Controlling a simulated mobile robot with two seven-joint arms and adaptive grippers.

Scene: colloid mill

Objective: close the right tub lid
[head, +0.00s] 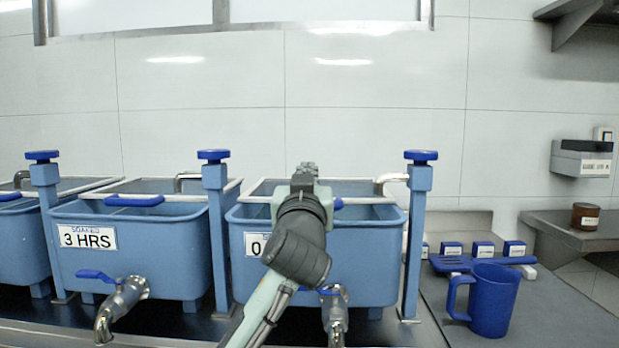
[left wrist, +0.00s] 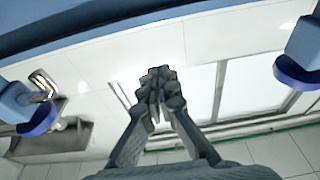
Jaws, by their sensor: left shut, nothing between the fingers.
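The right tub (head: 365,260) is a blue basin in the middle of the head view, with a white label partly covered by my arm. Its lid (head: 350,188) is a grey panel with a pale frame, lying across the top behind the front rim. A blue handle piece shows just right of my gripper. I cannot tell whether the lid is fully down. My left gripper (head: 307,172) is in front of the lid's middle, fingers pointing away from me. Its fingertips are together and empty in the left wrist view (left wrist: 156,82). Contact with the lid cannot be told. My right gripper is not in view.
Blue posts with round knobs flank the tub, left (head: 215,220) and right (head: 416,230). A tub marked 3 HRS (head: 170,250) stands left. A metal tap (head: 336,315) sticks out below. A blue jug (head: 494,300) stands on the right counter. A tiled wall (head: 380,80) is behind.

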